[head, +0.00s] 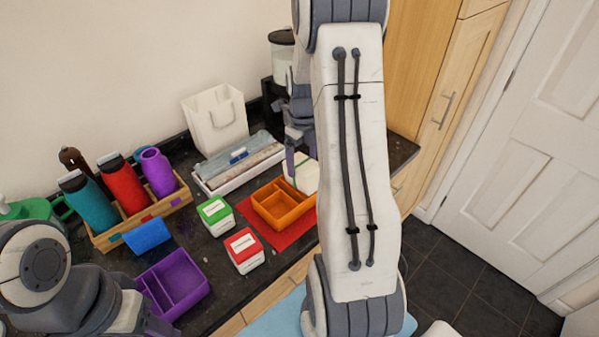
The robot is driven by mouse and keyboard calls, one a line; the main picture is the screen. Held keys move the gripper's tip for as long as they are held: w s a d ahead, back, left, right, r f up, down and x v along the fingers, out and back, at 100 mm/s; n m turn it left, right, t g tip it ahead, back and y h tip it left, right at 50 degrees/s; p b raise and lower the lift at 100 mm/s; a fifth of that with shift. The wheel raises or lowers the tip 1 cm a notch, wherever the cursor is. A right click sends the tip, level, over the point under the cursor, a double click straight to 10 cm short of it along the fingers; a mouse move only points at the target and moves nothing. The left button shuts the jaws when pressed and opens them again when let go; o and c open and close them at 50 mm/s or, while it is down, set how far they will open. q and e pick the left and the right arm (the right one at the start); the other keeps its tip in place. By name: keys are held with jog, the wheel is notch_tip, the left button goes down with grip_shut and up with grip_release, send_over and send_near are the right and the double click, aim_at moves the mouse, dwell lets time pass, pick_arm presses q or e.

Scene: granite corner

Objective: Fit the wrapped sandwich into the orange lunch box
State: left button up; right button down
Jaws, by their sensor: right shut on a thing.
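The orange lunch box (266,217) sits open on a red mat (250,238) near the counter's front edge. Its compartments look empty where I can see them. My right gripper (301,160) is above the box's back right part, shut on a white block that appears to be the wrapped sandwich (304,176). The block is over or at the box's rear right rim; I cannot tell if it touches. My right arm hides the box's right side. My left gripper (156,326) is low at the left, partly cut off by the frame, and its jaws are unclear.
A green-topped box (215,215) and a red-topped box (244,251) stand left of the mat. A purple divided box (172,286) is at front left. Bottles stand in a wooden crate (142,228).

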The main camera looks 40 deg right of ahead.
notch_tip(320, 180, down, 4)
jog(key=b, duration=0.3)
jog(key=shift+s+a+f, duration=0.1)
jog(key=shift+s+f, duration=0.05)
jog(key=shift+f, duration=0.05)
jog(key=shift+s, duration=0.15)
grip_release()
